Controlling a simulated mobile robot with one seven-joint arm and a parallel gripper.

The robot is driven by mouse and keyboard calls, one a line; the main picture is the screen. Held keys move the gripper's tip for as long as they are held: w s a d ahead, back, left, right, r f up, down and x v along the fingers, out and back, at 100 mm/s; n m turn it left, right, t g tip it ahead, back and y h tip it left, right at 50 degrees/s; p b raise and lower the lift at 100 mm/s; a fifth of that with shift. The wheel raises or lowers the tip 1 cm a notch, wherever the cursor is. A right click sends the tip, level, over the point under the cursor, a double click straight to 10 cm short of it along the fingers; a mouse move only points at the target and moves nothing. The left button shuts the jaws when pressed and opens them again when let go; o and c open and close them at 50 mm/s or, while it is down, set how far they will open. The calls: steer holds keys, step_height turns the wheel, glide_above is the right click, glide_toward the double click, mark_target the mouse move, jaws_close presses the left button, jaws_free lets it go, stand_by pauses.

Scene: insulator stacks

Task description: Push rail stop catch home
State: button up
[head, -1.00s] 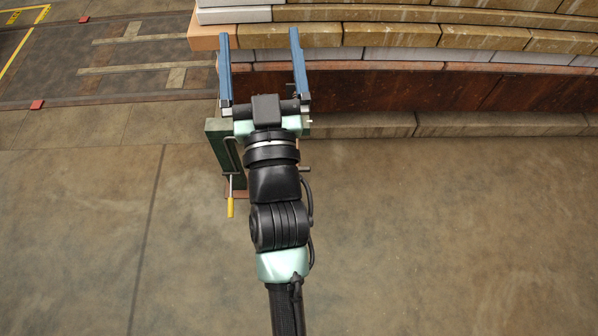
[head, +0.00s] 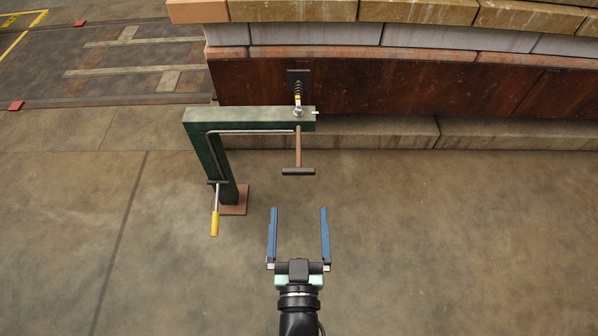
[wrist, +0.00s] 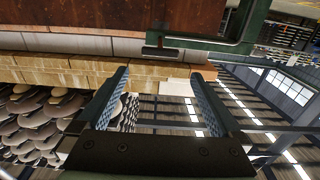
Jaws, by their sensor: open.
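The rail stop is a dark green post with a horizontal arm (head: 245,119), standing on the floor before the rusty brown wall. A rod with a dark crossbar handle (head: 298,171) runs from the arm's right end towards me. Beyond the arm, a spring and pin (head: 298,92) reach to a dark plate on the wall. A yellow-gripped lever (head: 214,222) hangs at the post's left. My gripper (head: 299,209) is open and empty, short of the handle and apart from it. In the wrist view, the handle (wrist: 160,51) shows just beyond my open fingers (wrist: 159,74).
The rusty brown wall (head: 400,90) carries stacked pale and tan blocks (head: 420,12) and blocks the far side. A low stone ledge (head: 520,134) runs along its foot. Rails (head: 130,72) lie at the far left. The floor on the right is clear.

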mark_target(299, 173)
steer(key=w+b, duration=0.3)
steer(key=w, duration=0.8)
steer(key=shift+w+b, duration=0.2)
steer(key=shift+b, duration=0.15)
jaws_close()
